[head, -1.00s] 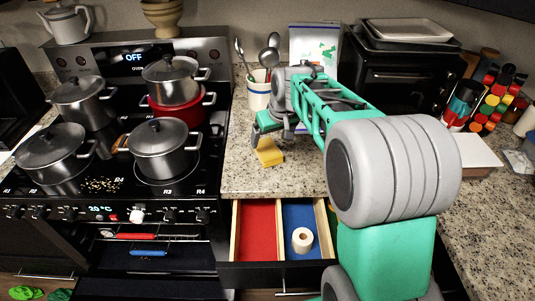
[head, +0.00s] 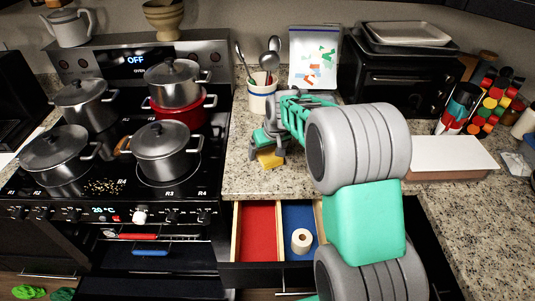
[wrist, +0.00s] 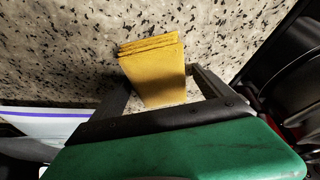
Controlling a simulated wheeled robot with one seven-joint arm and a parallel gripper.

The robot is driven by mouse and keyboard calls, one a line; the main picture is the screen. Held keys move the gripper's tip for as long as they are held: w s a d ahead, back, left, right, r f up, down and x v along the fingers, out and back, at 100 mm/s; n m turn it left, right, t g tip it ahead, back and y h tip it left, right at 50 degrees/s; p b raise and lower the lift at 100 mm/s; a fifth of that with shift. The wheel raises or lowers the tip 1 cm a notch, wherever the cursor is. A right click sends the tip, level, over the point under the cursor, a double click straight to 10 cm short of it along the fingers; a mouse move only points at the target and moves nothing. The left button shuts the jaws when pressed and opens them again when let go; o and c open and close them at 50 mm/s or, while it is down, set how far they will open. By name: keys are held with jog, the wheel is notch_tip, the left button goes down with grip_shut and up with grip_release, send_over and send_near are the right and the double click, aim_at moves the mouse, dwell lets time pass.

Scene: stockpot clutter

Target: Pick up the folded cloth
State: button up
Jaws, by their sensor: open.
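The folded cloth (head: 270,160) is yellow and lies on the speckled counter, in front of the utensil crock. In the wrist view the cloth (wrist: 155,70) shows its stacked folded edge at the far end. My gripper (wrist: 158,78) is open, with one dark finger on each side of the cloth.
The crock (head: 262,98) with several utensils stands behind my gripper. The stove with several pots (head: 162,150) is to the left. An open drawer (head: 235,232) holding a paper roll (head: 301,240) is below the counter front. A toaster oven (head: 385,85) stands at the back right.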

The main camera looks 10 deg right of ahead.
jog(key=c, duration=1.6)
jog(key=shift+r, duration=0.1)
jog(key=shift+r, duration=0.2)
notch_tip(320, 180, up, 2)
jog(key=shift+r+b, duration=0.25)
jog(key=shift+b, duration=0.4)
jog(key=s+r+b, duration=0.3)
jog(key=s+r, duration=0.7)
jog(key=s, duration=0.4)
